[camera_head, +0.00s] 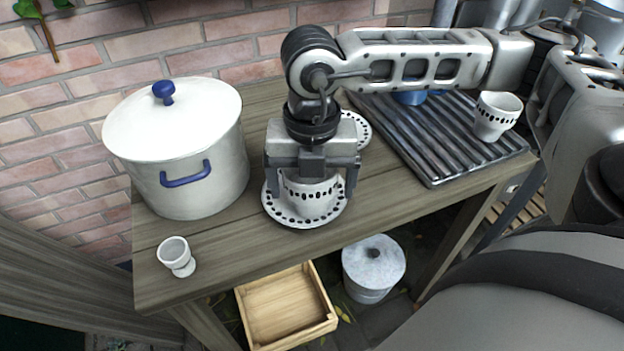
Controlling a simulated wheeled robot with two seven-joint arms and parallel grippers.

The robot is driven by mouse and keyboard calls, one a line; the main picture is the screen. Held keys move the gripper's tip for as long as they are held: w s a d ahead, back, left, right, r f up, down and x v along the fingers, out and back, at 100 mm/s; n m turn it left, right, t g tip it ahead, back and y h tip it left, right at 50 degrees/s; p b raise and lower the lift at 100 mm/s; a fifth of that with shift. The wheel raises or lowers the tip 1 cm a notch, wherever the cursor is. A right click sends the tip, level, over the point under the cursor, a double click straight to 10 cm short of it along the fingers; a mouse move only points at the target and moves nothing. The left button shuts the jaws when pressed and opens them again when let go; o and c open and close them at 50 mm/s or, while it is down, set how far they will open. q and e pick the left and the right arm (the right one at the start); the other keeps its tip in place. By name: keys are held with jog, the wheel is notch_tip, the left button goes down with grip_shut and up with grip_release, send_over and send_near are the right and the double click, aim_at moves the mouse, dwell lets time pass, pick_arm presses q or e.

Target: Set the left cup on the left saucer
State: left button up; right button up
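A white cup with a dark dotted pattern (310,199) stands upright on the nearer, left saucer (277,210), which is white with a dark dotted rim. My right gripper (311,190) points straight down over this cup. Its fingers are spread on either side of the cup, with a small gap showing at each side. A second saucer (364,128) lies behind, partly hidden by my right gripper. A second patterned cup (497,115) stands on the dark ribbed rack at the right. My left gripper is not in view.
A large white lidded pot with blue handles (190,150) stands left of the saucer. A small white egg cup (176,255) is near the table's front left. The ribbed rack (430,150) holds a partly hidden blue object (408,97). A wooden crate (288,335) and grey canister (372,268) sit below.

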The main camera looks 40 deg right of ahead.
jog(key=shift+w+r+p, duration=0.1)
jog(key=shift+r+p, duration=0.35)
jog(key=shift+r, duration=0.3)
notch_tip(320, 180, up, 11)
dwell(0.4)
